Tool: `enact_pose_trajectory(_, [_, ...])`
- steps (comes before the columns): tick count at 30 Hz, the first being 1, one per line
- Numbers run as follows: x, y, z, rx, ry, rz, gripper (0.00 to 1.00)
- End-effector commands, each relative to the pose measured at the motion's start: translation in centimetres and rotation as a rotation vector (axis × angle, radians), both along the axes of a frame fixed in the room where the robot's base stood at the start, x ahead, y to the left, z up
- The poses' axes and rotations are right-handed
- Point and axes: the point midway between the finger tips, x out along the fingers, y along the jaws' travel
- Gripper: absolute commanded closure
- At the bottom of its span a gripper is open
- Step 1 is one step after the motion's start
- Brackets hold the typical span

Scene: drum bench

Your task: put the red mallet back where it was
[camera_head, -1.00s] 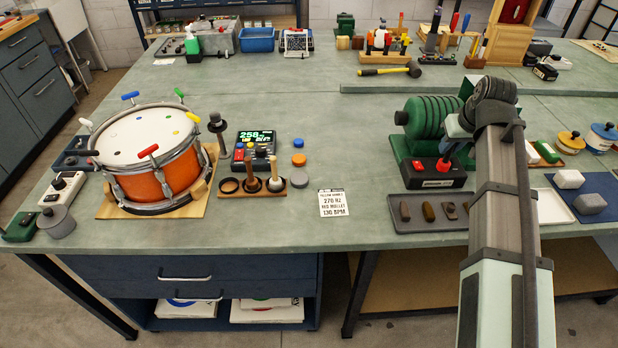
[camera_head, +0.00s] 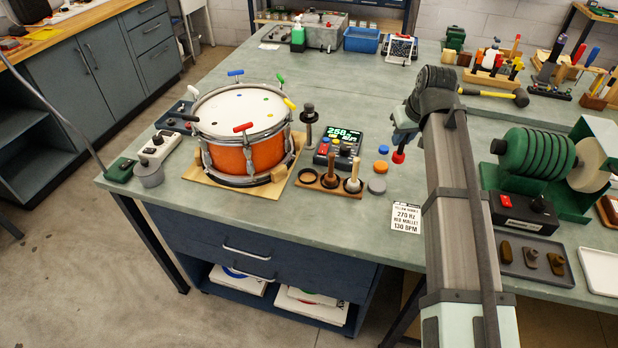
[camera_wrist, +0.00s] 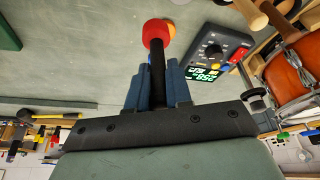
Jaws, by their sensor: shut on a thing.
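My gripper (camera_wrist: 152,88) is shut on the dark handle of the red mallet (camera_wrist: 158,34), whose round red head points away from the fingers. In the head view the red mallet head (camera_head: 398,157) hangs below the end of my arm, above the bench and right of the coloured discs. My fingers are hard to make out there. The wooden mallet holder (camera_head: 345,193) stands in front of the drum tuner. Its left ring (camera_head: 308,176) looks empty; a brown-handled mallet (camera_head: 331,171) and a pale-handled one (camera_head: 353,178) stand in the other places.
The orange drum (camera_head: 247,157) stands left of the holder, with a dark post (camera_head: 309,126) between. The tuner (camera_head: 340,147), the discs (camera_head: 380,166) and a printed card (camera_head: 406,217) lie nearby. A green machine (camera_head: 535,155) stands to the right.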

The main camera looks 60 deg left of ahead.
Motion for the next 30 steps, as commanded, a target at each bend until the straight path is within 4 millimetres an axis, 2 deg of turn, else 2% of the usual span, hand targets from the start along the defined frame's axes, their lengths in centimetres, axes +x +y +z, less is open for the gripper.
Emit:
enact_pose_trajectory(1, [-1.5,1.6,0.1,0.000,0.000,0.025,1.00])
enact_pose_trajectory(6, [-6.4,5.8,0.2,-0.002,0.001,0.100,1.00])
enact_pose_trajectory(15, [-14.1,11.2,0.3,-0.004,0.000,0.208,1.00])
enact_pose_trajectory(21, [-18.3,12.5,1.4,-0.004,0.000,0.285,1.00])
enact_pose_trajectory(24, [-19.7,12.9,1.8,-0.004,0.000,0.314,1.00])
enact_pose_trajectory(30, [-20.8,13.0,1.5,-0.006,0.000,0.338,1.00])
